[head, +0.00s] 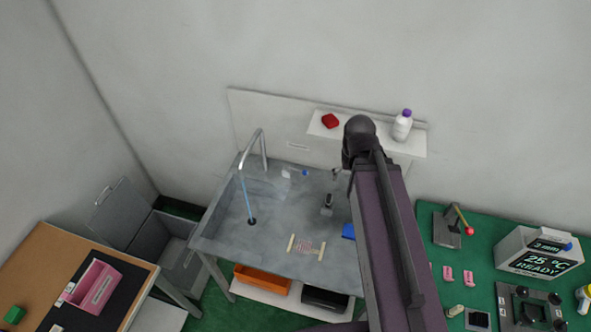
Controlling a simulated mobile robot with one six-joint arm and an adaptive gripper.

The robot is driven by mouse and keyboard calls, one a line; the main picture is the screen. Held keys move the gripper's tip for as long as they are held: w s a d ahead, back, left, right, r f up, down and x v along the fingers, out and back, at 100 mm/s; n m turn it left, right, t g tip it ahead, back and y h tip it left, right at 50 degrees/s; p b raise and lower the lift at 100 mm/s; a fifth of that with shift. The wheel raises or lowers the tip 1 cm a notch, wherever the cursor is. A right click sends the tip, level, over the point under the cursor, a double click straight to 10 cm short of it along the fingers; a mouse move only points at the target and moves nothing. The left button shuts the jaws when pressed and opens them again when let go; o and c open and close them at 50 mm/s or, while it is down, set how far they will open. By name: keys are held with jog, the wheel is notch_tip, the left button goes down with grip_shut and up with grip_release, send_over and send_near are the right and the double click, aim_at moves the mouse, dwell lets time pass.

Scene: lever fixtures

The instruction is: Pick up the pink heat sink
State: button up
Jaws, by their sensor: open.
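Two small pink blocks lie on the green mat at the right in the head view, the left one (447,272) beside the right one (468,277). They are too small to tell whether either is the heat sink. A small pink-and-white striped piece (305,246) lies between two cream bars near the front of the grey sink table (270,262). My arm rises from the bottom of the view to a black joint over the table's right side. My gripper cannot be made out.
A pink box (95,285) stands on the left desk. A faucet (262,150) rises from the sink table. A blue item (348,231) lies beside my arm. A red-knobbed lever (462,222) and a display box (540,257) stand on the green mat. A shelf holds a white bottle (402,127).

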jog(key=shift+c, duration=0.4)
notch_tip(320, 180, down, 24)
jog(key=b, duration=2.4)
jog(key=shift+f, duration=0.25)
jog(key=shift+a, duration=0.1)
jog(key=shift+c, duration=0.2)
